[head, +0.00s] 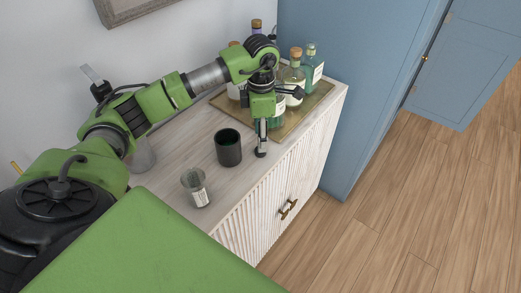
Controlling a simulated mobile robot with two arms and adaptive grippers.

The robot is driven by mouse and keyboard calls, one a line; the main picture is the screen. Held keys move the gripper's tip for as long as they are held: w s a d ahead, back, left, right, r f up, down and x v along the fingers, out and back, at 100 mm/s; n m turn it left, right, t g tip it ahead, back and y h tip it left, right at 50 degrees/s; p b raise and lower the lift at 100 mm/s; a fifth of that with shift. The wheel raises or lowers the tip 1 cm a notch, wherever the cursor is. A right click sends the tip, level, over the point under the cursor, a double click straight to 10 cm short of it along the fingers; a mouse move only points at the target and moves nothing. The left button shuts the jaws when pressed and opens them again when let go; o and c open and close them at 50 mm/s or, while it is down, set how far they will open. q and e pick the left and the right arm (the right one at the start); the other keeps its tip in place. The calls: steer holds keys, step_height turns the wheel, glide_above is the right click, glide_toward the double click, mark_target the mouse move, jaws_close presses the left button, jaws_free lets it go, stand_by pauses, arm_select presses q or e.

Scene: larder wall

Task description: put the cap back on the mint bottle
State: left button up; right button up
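Several bottles stand on a tray (318,97) at the back of the cabinet. A teal bottle (313,71) with a pale label is at its right end; a clear bottle with a brown stopper (296,53) is beside it. A green bottle (277,114) is partly hidden behind my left gripper (279,122). I cannot tell for sure which is the mint bottle, and I cannot make out a loose cap. My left gripper's fingers look spread apart, one low over the cabinet front, one near the bottles. Contact with the green bottle is unclear. My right gripper is not in view.
A dark cup (228,148) and a clear labelled glass (196,187) stand on the pale cabinet top (174,186). A clear glass vessel (143,157) is behind my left arm. A blue panel (352,80) rises beyond the cabinet's right end. Wooden floor is clear at right.

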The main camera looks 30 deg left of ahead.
arm_select(q)
steer(key=shift+f, duration=0.15)
step_height(320, 180, down, 4)
steer(key=p, duration=0.2)
steer(key=shift+f+p, duration=0.2)
steer(key=shift+p, duration=0.1)
steer(key=shift+a+f, duration=0.1)
steer(key=shift+f, duration=0.15)
steer(key=c, duration=0.8)
